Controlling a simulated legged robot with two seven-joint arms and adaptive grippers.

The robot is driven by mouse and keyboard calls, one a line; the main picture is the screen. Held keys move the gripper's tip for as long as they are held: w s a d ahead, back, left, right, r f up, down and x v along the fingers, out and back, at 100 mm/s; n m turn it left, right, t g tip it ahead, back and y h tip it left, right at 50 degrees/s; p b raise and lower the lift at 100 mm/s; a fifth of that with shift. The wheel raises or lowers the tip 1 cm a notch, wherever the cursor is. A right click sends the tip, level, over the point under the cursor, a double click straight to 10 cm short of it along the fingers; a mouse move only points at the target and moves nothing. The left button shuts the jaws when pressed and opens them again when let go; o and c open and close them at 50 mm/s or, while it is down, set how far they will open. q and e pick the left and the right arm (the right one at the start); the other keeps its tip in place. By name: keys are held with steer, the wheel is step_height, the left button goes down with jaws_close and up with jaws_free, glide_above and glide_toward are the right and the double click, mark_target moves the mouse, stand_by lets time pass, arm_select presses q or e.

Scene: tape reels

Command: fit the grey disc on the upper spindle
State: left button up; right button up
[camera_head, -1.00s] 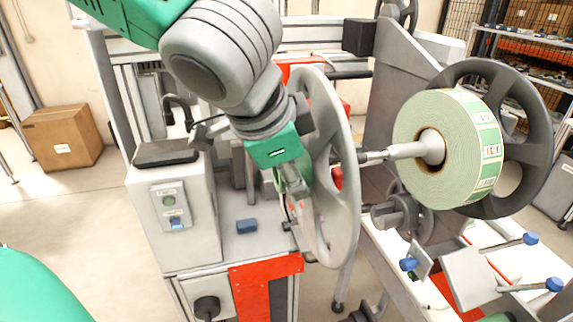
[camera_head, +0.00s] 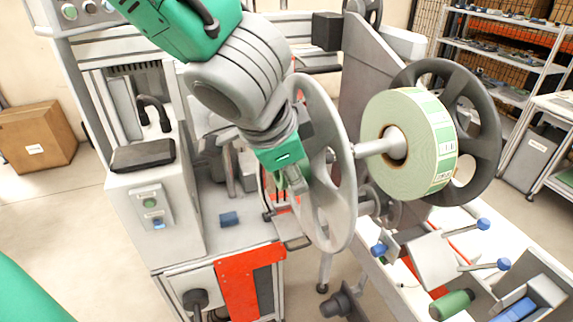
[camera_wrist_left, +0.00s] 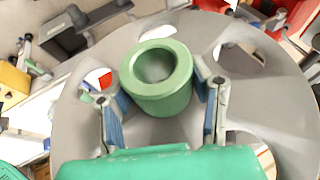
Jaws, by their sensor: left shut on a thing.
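The grey disc (camera_head: 345,195) is a large spoked wheel, upright and nearly edge-on in the head view. My left gripper (camera_head: 296,184) is shut on its green hub. In the left wrist view the fingers (camera_wrist_left: 160,98) flank the round green hub (camera_wrist_left: 178,100) in the middle of the disc (camera_wrist_left: 78,125). The upper spindle (camera_head: 374,147) is a light grey horizontal shaft through a green label roll (camera_head: 408,175). Its free end is at the disc's right rim in the head view; the disc hides whether it meets the disc's bore. My right gripper is not in view.
A dark grey spoked flange (camera_head: 487,135) stands behind the label roll. A grey control box (camera_head: 150,205) is left of the disc. Blue-knobbed levers (camera_head: 483,224) and a green cylinder (camera_head: 455,304) are at lower right. A cardboard box (camera_head: 38,135) is on the floor at left.

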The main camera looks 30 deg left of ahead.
arm_select(q)
steer(key=shift+d+r, duration=0.1)
steer(key=shift+r, duration=0.05)
steer(key=shift+a, duration=0.4)
steer(key=shift+w, duration=0.2)
steer(key=shift+w+d, duration=1.5)
steer(key=shift+d, duration=0.25)
steer(key=shift+w+d, duration=0.1)
steer(key=shift+w, duration=0.15)
steer(key=shift+w+d, duration=1.4)
steer(key=shift+w, duration=0.3)
steer(key=shift+w+d, duration=0.2)
steer(key=shift+w, duration=0.1)
